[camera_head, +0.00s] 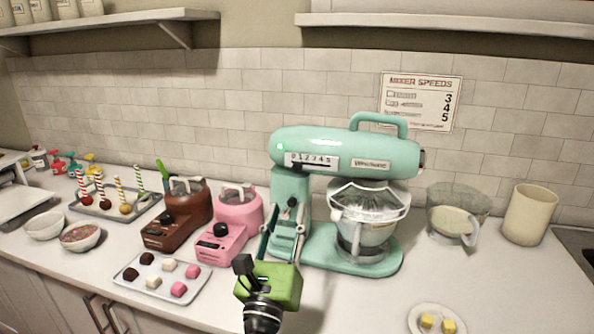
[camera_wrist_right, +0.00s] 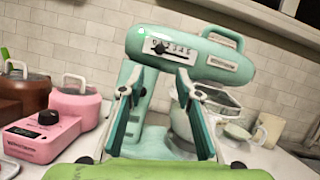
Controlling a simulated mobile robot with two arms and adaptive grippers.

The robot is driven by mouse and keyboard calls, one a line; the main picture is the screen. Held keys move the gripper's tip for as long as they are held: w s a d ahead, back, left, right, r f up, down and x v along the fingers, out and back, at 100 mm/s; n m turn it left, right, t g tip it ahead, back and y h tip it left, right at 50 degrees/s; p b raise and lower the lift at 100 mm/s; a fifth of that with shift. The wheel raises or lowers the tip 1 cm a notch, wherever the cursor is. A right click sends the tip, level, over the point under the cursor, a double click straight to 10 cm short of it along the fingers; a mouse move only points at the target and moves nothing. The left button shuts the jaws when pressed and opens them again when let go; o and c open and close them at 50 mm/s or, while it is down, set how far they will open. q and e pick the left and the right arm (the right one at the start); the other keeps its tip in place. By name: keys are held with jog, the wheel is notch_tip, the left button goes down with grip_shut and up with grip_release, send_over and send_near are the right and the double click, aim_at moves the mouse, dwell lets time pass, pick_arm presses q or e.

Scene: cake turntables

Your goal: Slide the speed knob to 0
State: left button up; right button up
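The mint-green stand mixer (camera_head: 350,150) stands at the middle of the counter. Its speed scale (camera_head: 312,159), marked 0 to 5, is on the side of the head. In the right wrist view, the black speed knob (camera_wrist_right: 160,48) sits near the left, low-number end of its slot; its exact number is too small to tell. My right gripper (camera_head: 287,205) is in front of the mixer's column, below the scale. Its fingers are spread and empty in the right wrist view (camera_wrist_right: 156,80), apart from the knob. My left gripper is not in view.
Brown (camera_head: 180,215) and pink (camera_head: 234,222) small machines stand left of the mixer. A tray of sweets (camera_head: 160,278) lies in front of them. The mixer's bowl (camera_head: 362,230) is right of its column. A glass jug (camera_head: 457,212) and a cream canister (camera_head: 529,214) stand further right.

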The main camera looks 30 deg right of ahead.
aim_at(297, 172)
jog(key=p+x, duration=0.3)
jog(key=x, duration=0.7)
jog(key=shift+r, duration=0.25)
jog(key=shift+p+x, duration=0.4)
jog(key=shift+x, duration=0.45)
jog(key=shift+f, duration=0.15)
